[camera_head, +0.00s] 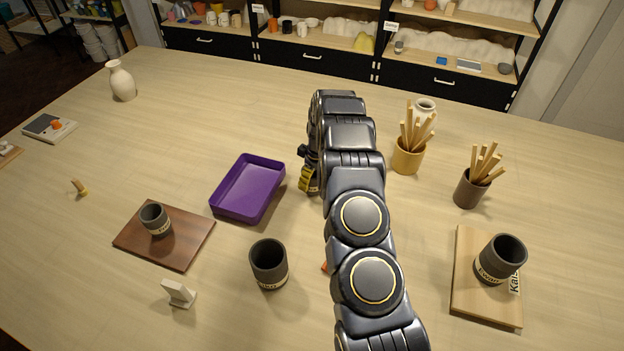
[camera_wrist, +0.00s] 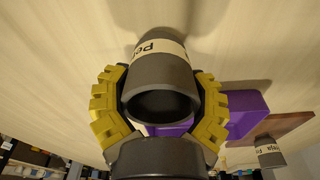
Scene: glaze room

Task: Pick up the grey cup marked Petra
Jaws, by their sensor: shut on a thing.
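A grey cup (camera_wrist: 160,85) with a pale label band is between the yellow fingers of my gripper (camera_wrist: 160,108) in the wrist view. The visible letters look like "Pe", and the rest curves out of sight. My gripper is shut on this cup, with one finger against each side. In the head view my gripper (camera_head: 308,180) shows only as a bit of yellow beside my arm, right of the purple tray. The held cup is hidden there behind my arm. I cannot tell whether the cup touches the table.
A purple tray (camera_head: 224,208) is left of my gripper. Other grey cups stand on a dark board (camera_head: 185,250), on the bare table (camera_head: 268,265), and on a light board (camera_head: 470,300). Pots of sticks (camera_head: 407,158) (camera_head: 468,190) stand to the right.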

